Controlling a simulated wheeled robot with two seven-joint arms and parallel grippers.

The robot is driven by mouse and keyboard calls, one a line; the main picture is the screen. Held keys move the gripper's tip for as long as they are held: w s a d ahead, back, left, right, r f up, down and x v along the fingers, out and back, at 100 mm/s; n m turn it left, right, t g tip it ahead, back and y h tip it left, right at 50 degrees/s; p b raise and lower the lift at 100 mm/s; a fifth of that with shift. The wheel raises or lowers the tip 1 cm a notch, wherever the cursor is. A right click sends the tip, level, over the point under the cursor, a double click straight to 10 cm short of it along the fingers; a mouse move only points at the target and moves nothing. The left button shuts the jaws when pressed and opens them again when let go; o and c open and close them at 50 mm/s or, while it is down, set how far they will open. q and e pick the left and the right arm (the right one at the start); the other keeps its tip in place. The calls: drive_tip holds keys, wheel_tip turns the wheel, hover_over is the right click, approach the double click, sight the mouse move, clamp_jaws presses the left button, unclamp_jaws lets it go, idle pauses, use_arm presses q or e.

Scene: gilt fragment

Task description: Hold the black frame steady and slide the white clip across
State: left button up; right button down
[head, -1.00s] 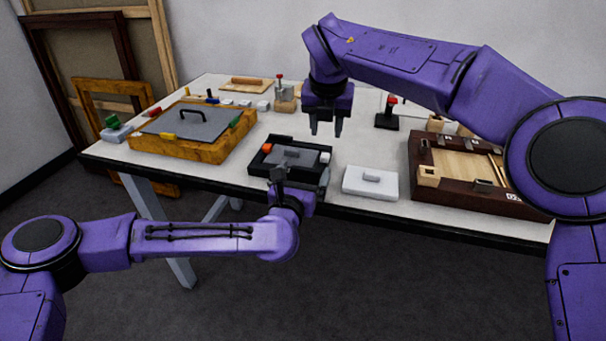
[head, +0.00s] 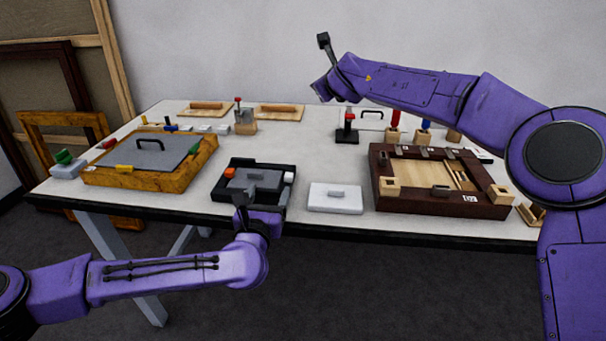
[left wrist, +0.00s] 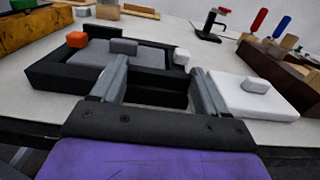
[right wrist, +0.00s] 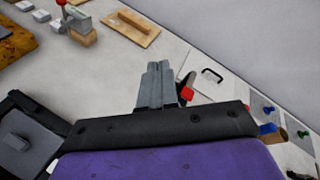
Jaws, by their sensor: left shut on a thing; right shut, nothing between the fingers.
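The black frame (head: 228,190) lies on the table with a grey panel (head: 255,181) inside it. An orange clip (head: 229,172) sits at its far left corner and the white clip (head: 288,175) at its far right corner; the white clip also shows in the left wrist view (left wrist: 181,57). My left gripper (left wrist: 158,68) is shut on the black frame at its near side, with a finger on either side of the held part. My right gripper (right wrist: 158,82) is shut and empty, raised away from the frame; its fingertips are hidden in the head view.
A white lidded block (head: 335,203) lies just right of the frame. A brown tray (head: 440,209) with wooden parts stands farther right. A yellow wooden box (head: 185,175) stands left. A red-topped clamp (head: 347,132) stands behind. The table's front edge is close.

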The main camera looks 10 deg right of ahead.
drive_tip(key=d+r+n+t+y, duration=0.1)
drive_tip(key=n+y, duration=0.1)
drive_tip(key=n, duration=0.2)
drive_tip(key=n+g+y, duration=0.9)
drive_tip(key=n+g, duration=0.2)
drive_tip(key=n, duration=1.1)
approach(322, 186)
drive_tip(key=r, duration=0.1)
drive_tip(key=w+r, duration=0.1)
drive_tip(key=r, duration=0.1)
drive_tip(key=shift+r, duration=0.15)
drive_tip(key=shift+a+f+g, duration=0.25)
drive_tip(key=shift+a+g, duration=0.05)
drive_tip(key=x, duration=0.8)
drive_tip(key=shift+a, duration=0.45)
drive_tip(key=a, duration=0.1)
drive_tip(key=w+a, duration=0.1)
drive_tip(key=a, duration=0.1)
drive_tip(key=shift+w+a, duration=0.15)
drive_tip(key=shift+a, duration=0.1)
drive_tip(key=shift+w+a, duration=0.1)
drive_tip(key=shift+a, duration=0.2)
